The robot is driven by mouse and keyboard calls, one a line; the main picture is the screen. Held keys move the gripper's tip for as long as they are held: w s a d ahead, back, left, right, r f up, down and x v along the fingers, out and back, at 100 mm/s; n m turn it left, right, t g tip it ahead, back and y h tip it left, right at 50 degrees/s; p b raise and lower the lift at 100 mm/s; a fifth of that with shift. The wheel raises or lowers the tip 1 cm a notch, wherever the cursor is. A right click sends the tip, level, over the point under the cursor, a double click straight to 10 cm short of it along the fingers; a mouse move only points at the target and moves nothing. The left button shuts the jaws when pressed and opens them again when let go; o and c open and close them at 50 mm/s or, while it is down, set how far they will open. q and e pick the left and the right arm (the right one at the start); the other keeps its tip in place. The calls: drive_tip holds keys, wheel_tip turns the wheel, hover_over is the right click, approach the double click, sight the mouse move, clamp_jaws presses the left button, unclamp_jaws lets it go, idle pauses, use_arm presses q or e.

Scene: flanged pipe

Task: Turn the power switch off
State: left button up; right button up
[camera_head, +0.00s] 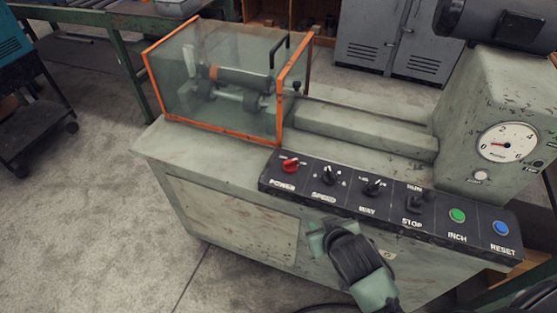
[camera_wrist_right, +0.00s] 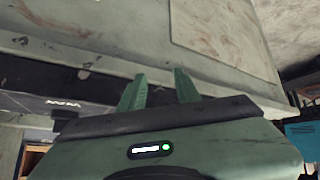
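The power switch is a red rotary knob (camera_head: 290,165) at the left end of the dark control panel (camera_head: 348,200), above the label POWER. My right gripper (camera_head: 320,238) is in front of the machine, below the panel, right of the power switch and apart from it. In the right wrist view its two green fingers (camera_wrist_right: 160,73) stand apart with nothing between them. The machine's front and the panel's underside show upside down beyond them. The power switch cannot be made out in the wrist view. My left gripper is not in view.
Black knobs (camera_head: 329,176), a STOP control (camera_head: 418,203), a green INCH button (camera_head: 457,215) and a blue RESET button (camera_head: 501,228) share the panel. An orange-framed clear guard (camera_head: 220,85) stands behind it. A gauge (camera_head: 507,143) is at right.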

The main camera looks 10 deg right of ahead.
drive_tip(key=w+a+r+n+t+y, duration=0.1)
drive_tip(key=w+a+r+t+y, duration=0.15)
drive_tip(key=w+a+r, duration=0.4)
drive_tip(key=w+a+r+n+t+y, duration=0.2)
drive_tip(key=w+a+r+t, duration=0.15)
drive_tip(key=r, duration=0.65)
drive_tip(key=w+a+r+n+t+y, duration=0.1)
drive_tip(key=w+a+r+t+y, duration=0.1)
drive_tip(key=w+a+r+t, duration=0.35)
drive_tip(key=s+a+r+n+g+y, duration=0.2)
drive_tip(key=a+r+n+g+y, duration=0.25)
drive_tip(key=a+n+y, duration=0.25)
drive_tip(key=s+a+r+n+g+y, duration=0.1)
drive_tip(key=a+r+n+g+y, duration=0.2)
drive_tip(key=a+n+g+y, duration=0.35)
drive_tip(key=n+g+h, duration=0.2)
drive_tip(key=g+h, duration=0.7)
drive_tip(key=h, duration=1)
hover_over(293, 160)
drive_tip(key=f, duration=1.5)
drive_tip(key=shift+a+f, duration=0.25)
drive_tip(key=shift+a, duration=0.05)
drive_tip(key=shift+d, duration=0.4)
wheel_tip(293, 160, down, 8)
drive_tip(key=shift+a+r+p, duration=0.1)
drive_tip(key=shift+r+p, duration=0.1)
drive_tip(key=shift+p, duration=0.4)
